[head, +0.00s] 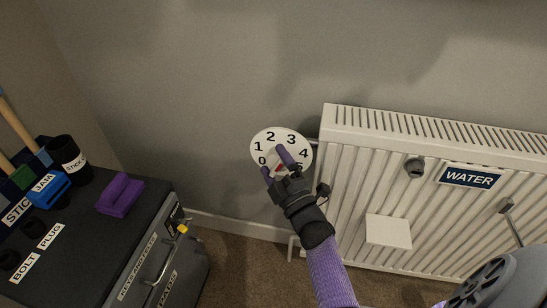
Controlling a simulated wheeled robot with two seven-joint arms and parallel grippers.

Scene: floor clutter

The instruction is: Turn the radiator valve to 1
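The radiator valve's round white dial (258,137) is at the middle of the head view, at the radiator's left end. Black numbers 0, 1, 2, 3 and 4 are readable; one more at lower right is partly covered. My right gripper (276,162) reaches up from below, its two purple-tipped fingers over the lower half of the dial. The fingers are apart, with a small red mark (278,169) between them, near the 0 side. The gripper hides most of the dial's centre, so I cannot tell whether the fingers press on a knob. My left gripper is not in view.
The white radiator (345,170) fills the right, with a WATER sign (470,177), a grey knob (414,167) and a blank white plate (388,231). A dark cabinet (75,240) at left bears a purple block (120,195) and labelled holders. Carpet lies between them.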

